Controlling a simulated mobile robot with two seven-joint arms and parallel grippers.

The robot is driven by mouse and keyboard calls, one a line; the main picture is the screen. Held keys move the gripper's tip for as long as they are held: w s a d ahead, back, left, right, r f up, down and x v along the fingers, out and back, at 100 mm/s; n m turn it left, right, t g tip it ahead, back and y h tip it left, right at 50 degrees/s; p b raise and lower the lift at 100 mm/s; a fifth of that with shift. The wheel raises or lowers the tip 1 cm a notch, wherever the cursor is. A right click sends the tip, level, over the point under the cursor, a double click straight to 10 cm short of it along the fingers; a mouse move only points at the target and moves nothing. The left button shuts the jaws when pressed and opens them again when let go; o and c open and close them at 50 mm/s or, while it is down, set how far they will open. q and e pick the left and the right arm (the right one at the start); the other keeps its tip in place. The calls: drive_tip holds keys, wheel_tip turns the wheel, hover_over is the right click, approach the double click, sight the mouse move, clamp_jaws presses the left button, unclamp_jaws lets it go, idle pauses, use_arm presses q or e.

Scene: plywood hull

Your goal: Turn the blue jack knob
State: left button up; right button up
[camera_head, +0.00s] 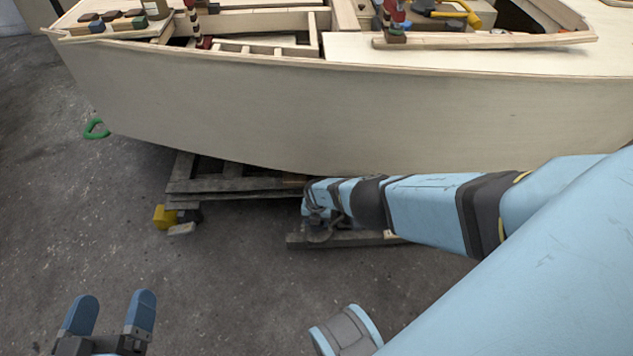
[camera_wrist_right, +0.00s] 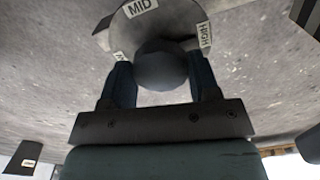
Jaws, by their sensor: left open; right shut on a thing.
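The jack knob (camera_wrist_right: 162,68) is a dark blue-grey ball in the right wrist view. It sits in front of a grey dial plate (camera_wrist_right: 172,22) with white labels; MID and HIGH can be read, and a third label at the left is partly hidden. My right gripper (camera_wrist_right: 162,88) has one finger on each side of the knob and is shut on it. In the head view the right arm reaches low under the hull, and the knob cannot be made out there. My left gripper (camera_head: 110,312) is open and empty above the floor at the lower left.
The plywood hull (camera_head: 300,115) spans the upper head view, with tools and blocks on top. Dark wooden boards (camera_head: 235,188) and a lower plank (camera_head: 355,240) lie beneath it. A yellow block (camera_head: 164,217) is at their left. The floor at the left front is clear.

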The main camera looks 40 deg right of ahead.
drive_tip(key=shift+m, duration=0.3)
idle(0.4)
drive_tip(key=o, duration=0.9)
use_arm(q)
drive_tip(key=shift+r, duration=0.1)
use_arm(e)
drive_tip(key=shift+r, duration=0.1)
